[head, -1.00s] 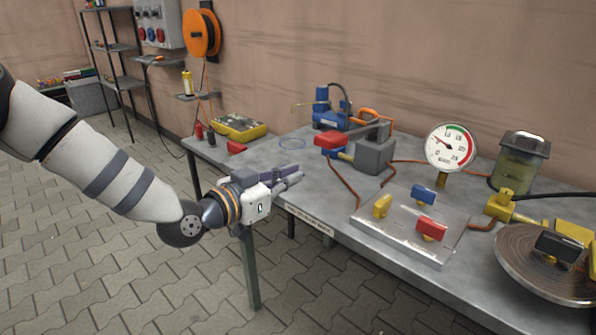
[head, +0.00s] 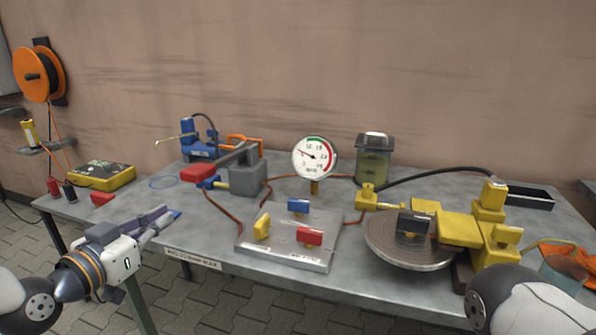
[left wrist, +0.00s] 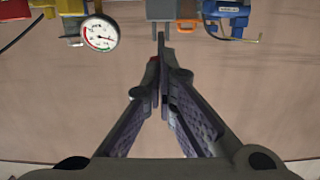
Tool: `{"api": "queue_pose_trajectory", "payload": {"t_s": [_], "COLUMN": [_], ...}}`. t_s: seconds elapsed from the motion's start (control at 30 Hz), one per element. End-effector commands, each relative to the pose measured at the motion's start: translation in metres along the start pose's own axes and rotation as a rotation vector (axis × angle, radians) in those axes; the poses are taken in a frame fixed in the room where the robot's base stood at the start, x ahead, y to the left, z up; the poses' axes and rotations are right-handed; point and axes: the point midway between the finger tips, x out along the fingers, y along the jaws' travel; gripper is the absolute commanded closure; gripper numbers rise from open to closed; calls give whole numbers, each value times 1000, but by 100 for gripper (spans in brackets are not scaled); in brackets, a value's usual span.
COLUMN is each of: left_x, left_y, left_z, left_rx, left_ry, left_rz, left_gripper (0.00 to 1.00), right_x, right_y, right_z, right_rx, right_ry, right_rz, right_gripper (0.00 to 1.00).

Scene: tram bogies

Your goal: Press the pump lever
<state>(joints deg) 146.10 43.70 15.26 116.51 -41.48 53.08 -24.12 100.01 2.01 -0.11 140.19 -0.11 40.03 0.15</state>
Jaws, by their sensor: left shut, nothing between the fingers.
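The pump is a grey block (head: 247,180) on the workbench, with a grey lever bar (head: 232,157) ending in a red grip (head: 198,174). The grip points left and slightly towards me, raised above the bench. My left gripper (head: 172,218) is shut and empty at the bench's front left edge, in front of and below the red grip, apart from it. In the left wrist view its fingers (left wrist: 161,60) meet at the tips. That view appears upside down, with a red patch partly hidden behind the fingers. My right gripper is out of view.
A dial gauge (head: 315,158) stands right of the pump. A metal plate (head: 285,258) with yellow, blue and red valve handles lies in front. A brake disc (head: 385,250) with a yellow caliper is farther right. A yellow case (head: 100,178) sits at the left.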

Motion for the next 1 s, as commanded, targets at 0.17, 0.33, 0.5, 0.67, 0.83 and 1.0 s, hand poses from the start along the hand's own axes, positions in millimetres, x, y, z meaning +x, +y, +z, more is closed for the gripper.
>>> {"api": "queue_pose_trajectory", "payload": {"t_s": [0.17, 0.33, 0.5, 0.67, 0.83, 1.0], "left_x": [0, 0, 7, 13, 8, 10], "left_y": [0, 0, 4, 5, 1, -1], "left_z": [0, 0, -35, -131, -172, -162], "left_rx": [0, 0, 11, 24, 7, -5], "left_ry": [0, 0, -32, -151, -241, -271], "left_rz": [0, 0, 32, 47, 7, 2], "left_gripper": [100, 100, 100, 100, 100, 100], "right_x": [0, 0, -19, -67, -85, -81], "right_y": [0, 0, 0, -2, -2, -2], "right_z": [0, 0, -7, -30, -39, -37], "right_rx": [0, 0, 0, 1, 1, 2], "right_ry": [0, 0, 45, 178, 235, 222], "right_rz": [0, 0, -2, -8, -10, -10], "right_gripper": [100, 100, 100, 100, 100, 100]}}
